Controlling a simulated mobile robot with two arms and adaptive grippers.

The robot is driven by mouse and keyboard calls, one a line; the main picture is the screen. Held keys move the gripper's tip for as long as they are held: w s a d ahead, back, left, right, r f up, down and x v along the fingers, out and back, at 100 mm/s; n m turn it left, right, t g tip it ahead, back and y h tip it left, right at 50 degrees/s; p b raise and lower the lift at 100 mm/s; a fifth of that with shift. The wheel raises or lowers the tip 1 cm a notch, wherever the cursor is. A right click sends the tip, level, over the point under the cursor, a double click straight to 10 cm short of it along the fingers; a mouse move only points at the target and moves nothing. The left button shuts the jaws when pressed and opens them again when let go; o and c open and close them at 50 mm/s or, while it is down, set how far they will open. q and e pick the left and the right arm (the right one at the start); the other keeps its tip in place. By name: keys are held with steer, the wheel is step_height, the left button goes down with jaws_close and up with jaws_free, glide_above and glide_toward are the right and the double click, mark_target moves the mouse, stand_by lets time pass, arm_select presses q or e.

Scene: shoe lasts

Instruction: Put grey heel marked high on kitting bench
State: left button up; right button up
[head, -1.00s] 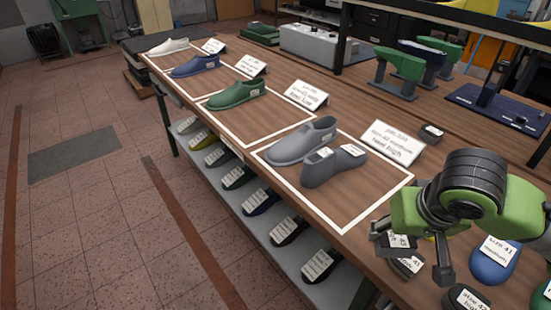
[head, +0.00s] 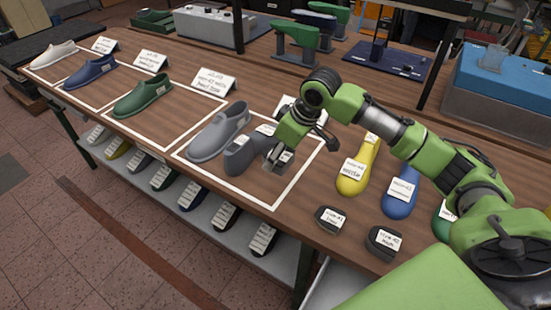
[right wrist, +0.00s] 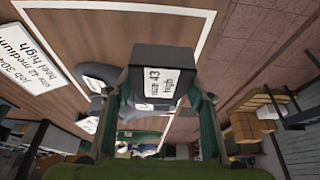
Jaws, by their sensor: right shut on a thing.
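My right gripper (head: 281,152) is shut on a grey heel, a small dark block. In the right wrist view the heel (right wrist: 165,58) sits between the fingertips, and its white label reads size 43, high. The gripper is over the right part of the white-outlined area nearest me on the wooden kitting bench (head: 205,120). A grey shoe (head: 218,133) and a grey last (head: 240,155) lie in that area, just left of the held heel. I cannot tell whether the heel touches the bench or the last. My left gripper is not in view.
A sign reading heel high (right wrist: 35,60) stands by this area. To the right lie two dark heels (head: 330,219) (head: 384,243), a yellow last (head: 354,180) and a blue last (head: 398,198). A green shoe (head: 143,95) lies in the neighbouring outline. A lower shelf holds several lasts.

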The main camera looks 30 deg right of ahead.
steer(key=w+f, duration=0.1)
steer(key=w+d+f, duration=0.1)
steer(key=w+f, duration=0.1)
steer(key=w+d+f+p, duration=0.1)
steer(key=f, duration=0.1)
steer(key=shift+w+d+f, duration=0.1)
steer(key=shift+w+f, duration=0.05)
steer(key=shift+f, duration=0.05)
step_height(320, 180, down, 3)
steer(key=shift+w+d+r+p, duration=0.1)
steer(key=shift+w+d+p, duration=0.05)
steer(key=shift+p, duration=0.55)
steer(key=shift+f, duration=0.4)
steer(key=shift+f, duration=0.15)
steer(key=o, duration=1.2)
steer(key=shift+c, duration=0.2)
steer(key=shift+r, duration=0.2)
steer(key=b+v, duration=0.2)
steer(key=v, duration=1)
